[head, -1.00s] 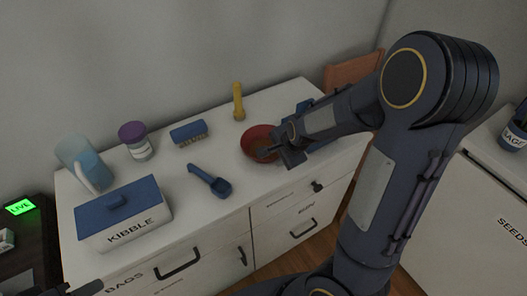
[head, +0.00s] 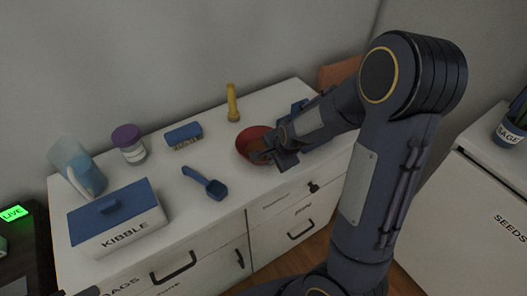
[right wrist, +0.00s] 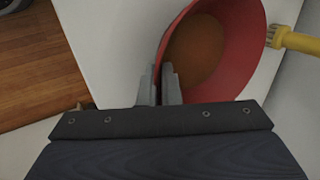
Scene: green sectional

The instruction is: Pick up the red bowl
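The red bowl (head: 246,139), with brown contents, is at the right part of the white cabinet top. In the right wrist view the bowl (right wrist: 240,60) shows its open inside. My right gripper (head: 267,155) is at the bowl's near right side. In the right wrist view its two fingers (right wrist: 160,80) are close together with the bowl's near rim between them, so it looks shut on the rim. Whether the bowl is clear of the surface I cannot tell. Only a dark tip of my left gripper (head: 88,291) shows at the bottom left edge.
A blue scoop (head: 206,182), blue brush (head: 184,135), purple-lidded jar (head: 129,145), clear blue pitcher (head: 80,168) and kibble box (head: 118,222) share the cabinet top (head: 185,215).

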